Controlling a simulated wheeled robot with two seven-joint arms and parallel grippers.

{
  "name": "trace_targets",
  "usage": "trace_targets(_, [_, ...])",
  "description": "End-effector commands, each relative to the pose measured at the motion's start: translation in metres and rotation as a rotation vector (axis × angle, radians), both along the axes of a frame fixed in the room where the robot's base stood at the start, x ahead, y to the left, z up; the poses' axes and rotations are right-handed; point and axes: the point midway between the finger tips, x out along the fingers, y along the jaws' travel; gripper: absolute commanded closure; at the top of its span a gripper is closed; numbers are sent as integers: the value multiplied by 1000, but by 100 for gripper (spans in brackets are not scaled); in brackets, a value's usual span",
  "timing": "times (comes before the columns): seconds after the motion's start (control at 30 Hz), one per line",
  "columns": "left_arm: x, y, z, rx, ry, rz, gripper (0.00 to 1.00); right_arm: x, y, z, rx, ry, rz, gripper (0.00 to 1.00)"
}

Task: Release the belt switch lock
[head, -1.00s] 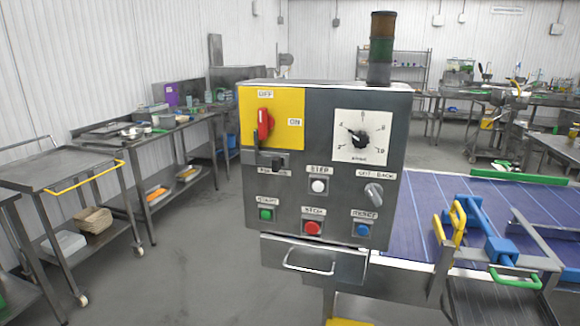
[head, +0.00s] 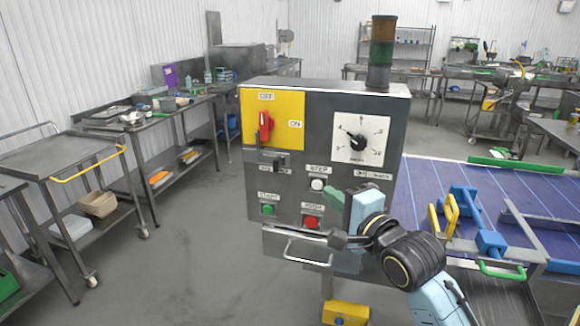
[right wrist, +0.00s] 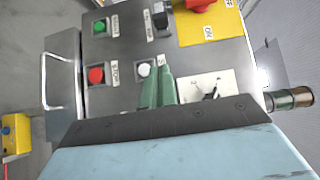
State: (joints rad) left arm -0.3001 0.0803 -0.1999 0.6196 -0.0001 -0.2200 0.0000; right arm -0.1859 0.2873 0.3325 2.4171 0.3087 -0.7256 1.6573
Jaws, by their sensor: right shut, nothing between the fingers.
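A grey control box (head: 290,185) stands in front of me with a red rotary switch (head: 265,125) on a yellow plate (head: 285,120). The switch handle is upright, beside the OFF label. A small dark latch (head: 277,163) sits just below the plate; in the right wrist view the latch (right wrist: 160,17) is near the top. My right gripper (head: 333,196) has green fingers, shut and empty, in front of the panel, right of and lower than the latch. In the right wrist view its fingertips (right wrist: 157,72) are together beside the white button (right wrist: 143,69). My left gripper is out of view.
Green (head: 268,210) and red (head: 311,222) buttons are low on the panel; a dial (head: 361,138) is at upper right. My arm hides the lower right panel. A bar handle (head: 305,258) sticks out below. A blue belt (head: 430,190) lies to the right.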

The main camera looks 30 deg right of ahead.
Motion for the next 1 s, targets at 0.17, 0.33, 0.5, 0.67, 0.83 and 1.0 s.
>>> trace_targets(0.17, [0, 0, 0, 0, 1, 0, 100, -3, 1, 8, 15, -16, 2, 100])
trace_targets(0.33, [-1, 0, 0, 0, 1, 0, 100, -2, 1, 7, 14, -15, 2, 100])
trace_targets(0.5, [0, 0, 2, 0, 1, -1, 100, 6, 0, 7, 13, -15, 3, 100])
trace_targets(0.67, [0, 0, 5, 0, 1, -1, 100, 32, -2, 9, 12, -16, 3, 100])
trace_targets(0.83, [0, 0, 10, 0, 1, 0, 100, 69, -5, 9, 12, -16, 2, 100])
trace_targets(1.0, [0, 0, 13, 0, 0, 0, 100, 101, -7, 9, 11, -15, 2, 100])
